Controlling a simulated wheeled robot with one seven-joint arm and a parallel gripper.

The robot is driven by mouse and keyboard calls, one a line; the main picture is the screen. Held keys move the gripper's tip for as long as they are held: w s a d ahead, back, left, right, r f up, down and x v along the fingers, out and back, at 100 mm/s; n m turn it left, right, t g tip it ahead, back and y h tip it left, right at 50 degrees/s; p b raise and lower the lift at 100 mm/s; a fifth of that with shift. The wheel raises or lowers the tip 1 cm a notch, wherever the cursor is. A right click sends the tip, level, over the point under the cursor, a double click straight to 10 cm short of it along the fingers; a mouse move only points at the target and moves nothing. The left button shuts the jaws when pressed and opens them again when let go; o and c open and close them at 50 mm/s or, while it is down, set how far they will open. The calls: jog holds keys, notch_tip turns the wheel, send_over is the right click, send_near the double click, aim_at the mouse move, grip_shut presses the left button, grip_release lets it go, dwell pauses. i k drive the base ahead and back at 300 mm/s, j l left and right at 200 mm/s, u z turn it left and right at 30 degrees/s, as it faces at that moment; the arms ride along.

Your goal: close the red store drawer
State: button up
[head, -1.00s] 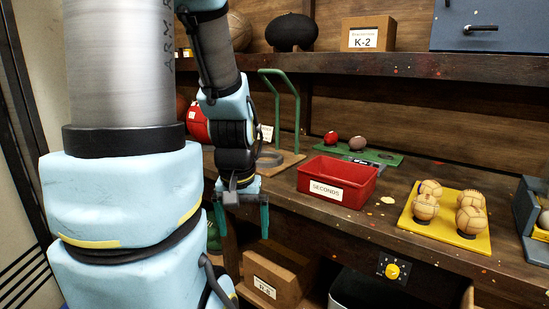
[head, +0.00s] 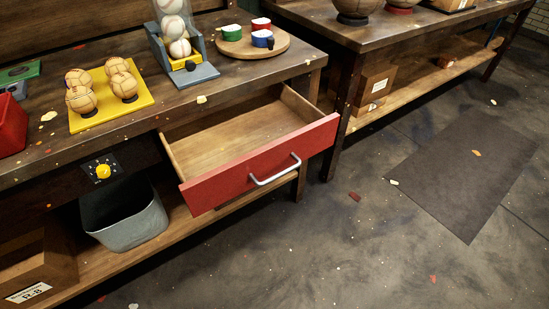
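The red store drawer (head: 225,177) is pulled well out from under the right end of the workbench (head: 215,85). Its front is red with a silver bar handle (head: 275,171). The part of its wooden inside that shows is empty. My gripper and arm are not in the head view now, so the gripper's state and its distance from the drawer are hidden.
On the bench stand a yellow tray (head: 135,107) with leather balls, a ball dispenser (head: 187,70) and a round board (head: 251,42) with small cups. A grey bin (head: 128,222) sits on the lower shelf. Open floor (head: 330,245) lies in front of the drawer.

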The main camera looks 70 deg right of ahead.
aim_at(218, 153)
jog(key=i+l+z, duration=0.1)
jog(key=z, duration=1.5)
